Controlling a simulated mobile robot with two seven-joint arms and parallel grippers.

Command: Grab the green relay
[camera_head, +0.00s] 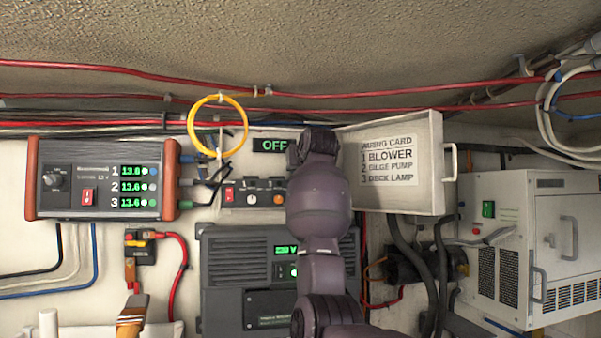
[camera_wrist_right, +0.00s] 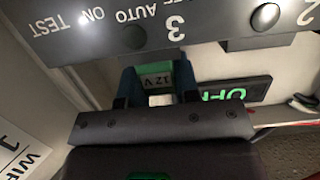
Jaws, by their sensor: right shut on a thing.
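My right arm rises through the middle of the head view, and its wrist hides the gripper and part of the switch panel there. The relay sits between the two dark blue fingers, close to the grey panel marked TEST, ON, AUTO and 3. I cannot tell whether it is still seated in a socket.
An open cover panel (camera_head: 430,190) with a label list stands right of my wrist. A yellow cable loop (camera_head: 190,125) hangs at the left. The OFF display (camera_head: 270,145) is close beside my wrist. A white ventilated unit (camera_head: 515,235) stands at the right.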

